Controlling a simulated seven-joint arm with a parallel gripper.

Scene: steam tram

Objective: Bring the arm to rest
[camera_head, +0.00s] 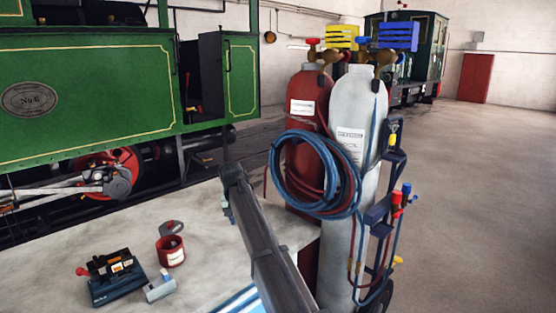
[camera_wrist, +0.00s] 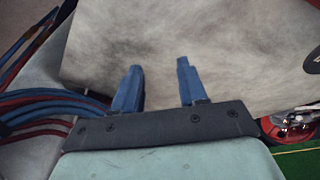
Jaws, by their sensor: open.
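My gripper (camera_wrist: 159,66) shows in the wrist view with its two blue fingers apart and nothing between them. Beyond the fingers is the bare, stained grey tabletop (camera_wrist: 220,40). In the head view my dark arm link crosses the table's right end and hides most of the gripper. The tabletop (camera_head: 120,230) shows at the lower left there.
Red (camera_head: 307,100) and pale grey (camera_head: 357,105) gas cylinders with coiled hoses (camera_head: 285,165) stand close right of my arm. A red tin (camera_head: 171,250), a dark blue device (camera_head: 115,277) and a small grey piece (camera_head: 160,287) sit on the table. A green locomotive (camera_head: 90,95) stands behind.

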